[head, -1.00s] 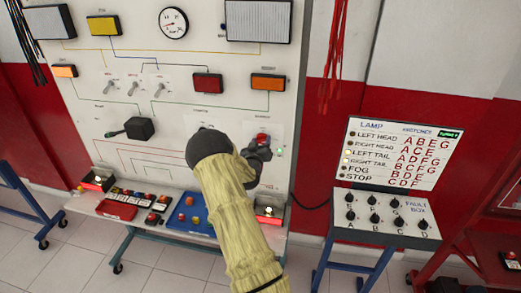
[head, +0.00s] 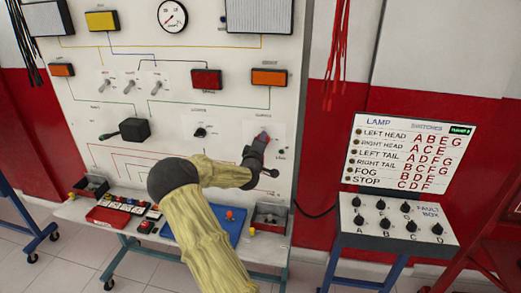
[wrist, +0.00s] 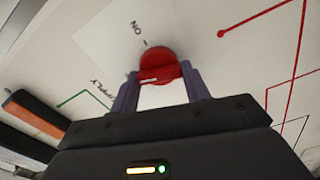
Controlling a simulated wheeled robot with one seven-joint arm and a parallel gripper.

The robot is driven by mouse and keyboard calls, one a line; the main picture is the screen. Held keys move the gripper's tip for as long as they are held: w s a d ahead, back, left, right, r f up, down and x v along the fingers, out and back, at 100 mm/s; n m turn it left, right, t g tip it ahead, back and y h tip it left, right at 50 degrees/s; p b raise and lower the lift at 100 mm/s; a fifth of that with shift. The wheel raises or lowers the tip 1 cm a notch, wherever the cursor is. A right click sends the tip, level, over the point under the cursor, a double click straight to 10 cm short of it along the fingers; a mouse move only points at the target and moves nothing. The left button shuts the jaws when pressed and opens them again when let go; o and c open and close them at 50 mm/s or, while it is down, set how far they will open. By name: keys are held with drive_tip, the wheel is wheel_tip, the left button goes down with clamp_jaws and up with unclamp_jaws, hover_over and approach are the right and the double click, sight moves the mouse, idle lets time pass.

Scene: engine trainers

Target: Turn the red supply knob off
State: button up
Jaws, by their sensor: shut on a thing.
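The red supply knob (head: 264,136) is on the right side of the white upright board. In the wrist view the round red knob (wrist: 158,62) sits between my two fingers, with the word "ON" printed above it and "SUPPLY" to its left. My gripper (head: 259,146) is shut on the knob, one finger on each side; its fingers also show in the wrist view (wrist: 159,79). The small lamp (head: 281,150) right of the knob looks dark. My gripper hides part of the knob's face and label in the head view.
A black knob (head: 200,132) and a black lever box (head: 134,129) are left of the supply knob. Trays, including a blue one (head: 238,212), lie on the ledge below. A lamp chart (head: 412,152) and fault box (head: 398,222) stand right.

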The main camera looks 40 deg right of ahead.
drive_tip(key=shift+a+f+n+b, duration=0.15)
drive_tip(key=shift+n+b, duration=0.7)
drive_tip(key=shift+n, duration=0.85)
drive_tip(key=o, duration=1)
drive_tip(key=b+v, duration=0.3)
drive_tip(key=v, duration=1.4)
drive_tip(key=shift+s, duration=0.15)
